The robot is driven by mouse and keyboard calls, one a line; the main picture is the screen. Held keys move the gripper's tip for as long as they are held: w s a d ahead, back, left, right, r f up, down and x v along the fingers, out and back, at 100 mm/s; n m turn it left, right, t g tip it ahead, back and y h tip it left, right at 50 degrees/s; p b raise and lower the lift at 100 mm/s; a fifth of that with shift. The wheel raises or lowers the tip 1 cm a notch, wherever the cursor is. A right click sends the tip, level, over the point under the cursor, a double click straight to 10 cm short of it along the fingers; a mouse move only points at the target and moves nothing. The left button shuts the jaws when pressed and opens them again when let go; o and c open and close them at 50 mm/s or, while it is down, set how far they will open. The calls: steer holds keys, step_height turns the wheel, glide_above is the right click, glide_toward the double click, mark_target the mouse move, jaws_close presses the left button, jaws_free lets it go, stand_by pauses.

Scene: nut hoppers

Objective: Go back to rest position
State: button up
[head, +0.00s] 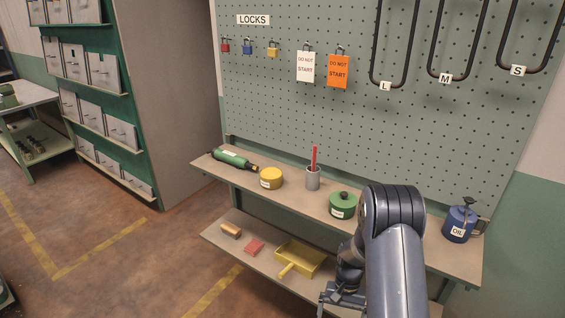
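My arm comes up from the bottom right and bends over in front of the bench (300,200). My gripper (338,298) is low in the head view, just left of my forearm, in front of the lower shelf (232,250). It is small and partly cut off by the bottom edge, so I cannot tell whether its fingers are open or shut. No held object shows at it.
A yellow dustpan (300,258) lies below. A pegboard (300,110) stands behind. Floor at left (130,240) is clear.

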steer(key=shift+s+a+f+n+h, duration=0.35)
steer(key=shift+s+f+n, duration=0.25)
steer(key=shift+f+n, duration=0.2)
steer(key=shift+s+a+f+n+h, duration=0.25)
steer(key=shift+s+a+f+n, duration=0.15)
steer(key=shift+s+f+n, duration=0.25)
steer(key=shift+w, duration=0.1)
